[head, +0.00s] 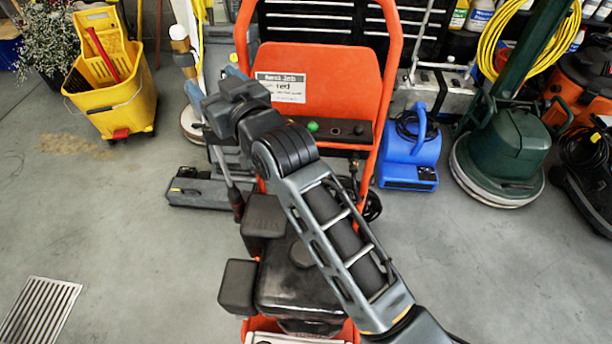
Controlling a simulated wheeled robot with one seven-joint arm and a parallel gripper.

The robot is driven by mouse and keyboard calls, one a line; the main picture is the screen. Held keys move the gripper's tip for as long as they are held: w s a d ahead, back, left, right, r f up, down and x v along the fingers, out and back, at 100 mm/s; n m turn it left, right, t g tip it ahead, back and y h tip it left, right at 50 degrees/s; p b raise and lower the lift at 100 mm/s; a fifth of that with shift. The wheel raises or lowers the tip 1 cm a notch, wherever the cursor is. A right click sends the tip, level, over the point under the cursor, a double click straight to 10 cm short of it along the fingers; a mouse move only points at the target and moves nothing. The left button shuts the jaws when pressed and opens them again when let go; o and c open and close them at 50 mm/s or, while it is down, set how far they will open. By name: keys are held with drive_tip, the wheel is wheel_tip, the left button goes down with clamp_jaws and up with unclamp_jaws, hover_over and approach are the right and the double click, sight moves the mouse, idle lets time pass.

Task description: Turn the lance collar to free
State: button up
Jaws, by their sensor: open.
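A long thin lance (225,165) stands tilted at the left side of the orange machine. Its dark red-brown grip (237,205) is at the lower end. A tan and pale collar-like piece (180,40) shows at the top, apparently in line with the lance; I cannot tell how it is turned. My gripper (214,80) is open, its two blue-grey fingers apart and pointing up, just below and right of that piece. The gripper hides the lance's middle, and I cannot tell whether a finger touches it.
The orange machine (325,75), with a label and green button, stands behind my arm. A yellow mop bucket (120,100) is at left, a blue blower (408,160) and green floor polisher (500,160) at right. A floor grate (38,312) lies lower left. The left floor is mostly clear.

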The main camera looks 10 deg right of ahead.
drive_tip(key=s+d+f+h, duration=0.1)
drive_tip(key=s+d+f, duration=0.4)
drive_tip(key=s+d, duration=0.1)
drive_tip(key=s+d+f+m+h, duration=0.1)
drive_tip(key=s+d+f, duration=0.5)
drive_tip(key=s, duration=0.3)
drive_tip(key=shift+s+m+h+p, duration=0.2)
drive_tip(key=shift+m+h+p, duration=0.1)
drive_tip(key=shift+h, duration=0.1)
